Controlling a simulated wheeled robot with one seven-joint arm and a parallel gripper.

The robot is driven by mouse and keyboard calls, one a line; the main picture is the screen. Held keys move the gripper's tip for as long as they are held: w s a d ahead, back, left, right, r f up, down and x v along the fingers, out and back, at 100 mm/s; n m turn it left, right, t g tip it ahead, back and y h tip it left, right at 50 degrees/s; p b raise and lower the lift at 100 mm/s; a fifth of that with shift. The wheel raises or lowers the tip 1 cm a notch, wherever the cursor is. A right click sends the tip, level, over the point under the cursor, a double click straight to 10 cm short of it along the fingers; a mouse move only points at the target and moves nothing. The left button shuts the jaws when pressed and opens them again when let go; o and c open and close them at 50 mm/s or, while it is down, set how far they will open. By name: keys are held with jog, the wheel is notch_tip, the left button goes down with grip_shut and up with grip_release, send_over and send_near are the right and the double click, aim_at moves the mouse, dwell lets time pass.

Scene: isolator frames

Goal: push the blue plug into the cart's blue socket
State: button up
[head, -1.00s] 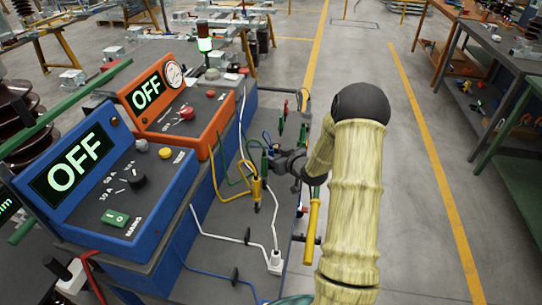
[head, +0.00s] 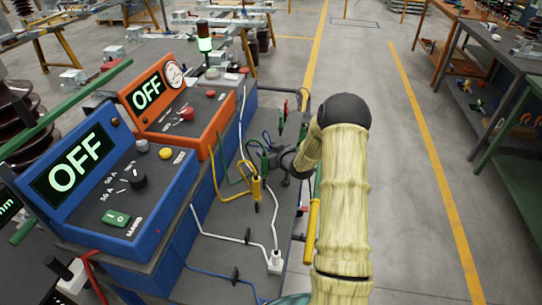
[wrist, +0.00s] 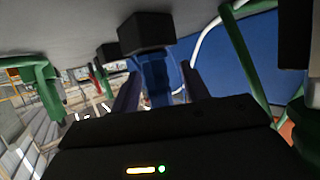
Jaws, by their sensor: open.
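The blue plug (wrist: 155,80) shows in the wrist view between the two fingers of my gripper (wrist: 157,92). My fingers are open, one on each side of it. The plug's upper end in the picture meets a black block (wrist: 147,32); I cannot tell whether it is seated there. The blue socket itself cannot be made out. In the head view my gripper (head: 287,165) is at the cart's right side, small and partly hidden by my arm. A blue cable (head: 268,141) shows beside it, but the plug is not clear there.
A green plug (head: 264,164) and a yellow plug (head: 256,188) with cables stand close left of my gripper. A green part (wrist: 40,88) is at left in the wrist view. Blue and orange OFF consoles (head: 150,195) stand further left. The floor right of my arm is clear.

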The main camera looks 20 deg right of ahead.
grip_shut()
notch_tip(320, 180, up, 10)
dwell(0.7)
jog(key=shift+f, duration=0.1)
dwell(0.5)
